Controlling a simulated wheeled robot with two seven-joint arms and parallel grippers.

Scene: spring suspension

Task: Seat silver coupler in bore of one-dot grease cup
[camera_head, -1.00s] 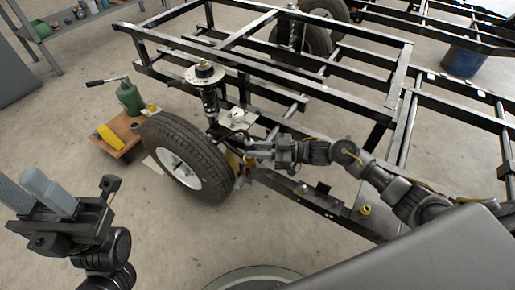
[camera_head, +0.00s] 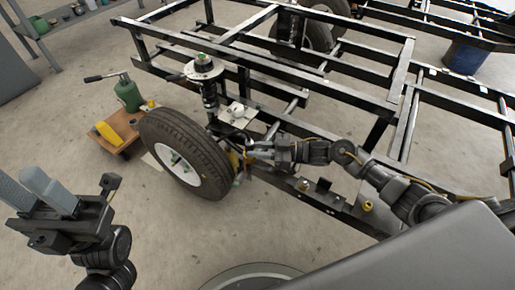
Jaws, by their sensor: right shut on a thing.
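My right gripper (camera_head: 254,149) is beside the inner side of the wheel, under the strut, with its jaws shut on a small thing. The held thing is too small and too hidden to identify as the silver coupler. Two small brass-yellow cup-like parts sit on the lower frame rail, one at its middle (camera_head: 303,186) and one farther right (camera_head: 367,206). I cannot make out dots on either, so the one-dot grease cup cannot be told apart. My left gripper (camera_head: 32,186) is at the lower left, away from the frame; its finger gap is unclear.
A tyre (camera_head: 186,153) and an upright strut (camera_head: 207,88) stand left of my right gripper. A metal plate (camera_head: 238,117) lies above it. Black frame rails (camera_head: 320,88) surround the arm. A green bottle jack (camera_head: 128,94) is at left. The front floor is clear.

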